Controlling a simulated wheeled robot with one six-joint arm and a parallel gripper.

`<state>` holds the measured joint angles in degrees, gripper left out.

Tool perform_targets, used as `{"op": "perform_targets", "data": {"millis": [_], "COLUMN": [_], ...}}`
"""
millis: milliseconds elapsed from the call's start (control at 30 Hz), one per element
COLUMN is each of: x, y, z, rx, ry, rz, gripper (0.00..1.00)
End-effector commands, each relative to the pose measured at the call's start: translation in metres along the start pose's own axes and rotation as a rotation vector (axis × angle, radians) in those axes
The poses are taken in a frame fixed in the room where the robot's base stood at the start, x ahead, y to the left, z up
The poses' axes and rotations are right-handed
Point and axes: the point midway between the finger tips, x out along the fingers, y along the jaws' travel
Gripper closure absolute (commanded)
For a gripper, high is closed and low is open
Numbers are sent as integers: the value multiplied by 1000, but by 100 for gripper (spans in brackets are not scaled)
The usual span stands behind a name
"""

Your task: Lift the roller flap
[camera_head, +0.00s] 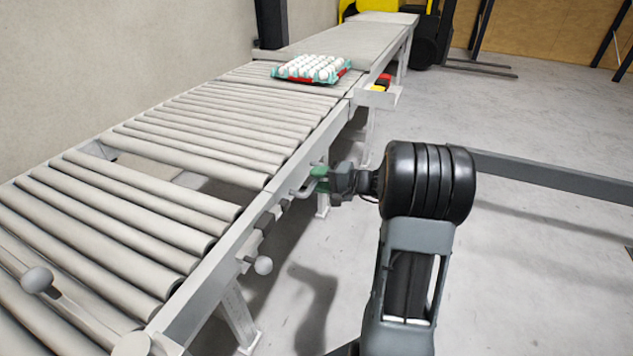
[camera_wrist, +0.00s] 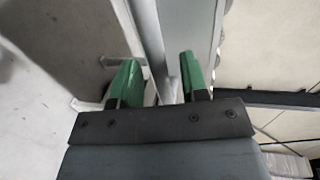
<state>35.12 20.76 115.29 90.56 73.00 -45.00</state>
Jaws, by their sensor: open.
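The roller flap (camera_head: 215,135) looks to be the section of grey rollers beyond the open gap in the conveyor; it lies flat, level with the rollers around it. A bent metal handle (camera_head: 303,190) sticks out from the conveyor's side rail near the gap. My gripper (camera_head: 318,180) is at this handle, with its green fingers apart. In the wrist view my gripper (camera_wrist: 160,88) straddles a pale metal edge beside the rail. Grey handle bars show beside the left finger, which partly hides them. I cannot tell whether the fingers touch the handle.
An egg tray (camera_head: 313,79) with white eggs sits farther up the conveyor. A small shelf (camera_head: 377,96) with red and yellow items hangs on the far side rail. The floor (camera_head: 540,270) to the right is mostly clear.

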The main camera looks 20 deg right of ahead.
Motion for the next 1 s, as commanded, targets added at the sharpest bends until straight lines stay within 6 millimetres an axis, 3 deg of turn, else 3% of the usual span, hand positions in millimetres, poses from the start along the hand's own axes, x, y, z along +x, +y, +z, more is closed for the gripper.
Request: {"op": "perform_targets", "data": {"millis": [200,500,900,1000], "x": [11,11,11,11], "y": [0,0,0,0], "z": [0,0,0,0], "rx": [1,1,1,1], "ry": [-1,0,0,0], "rz": [1,1,0,0], "gripper": [59,60,98,100]}}
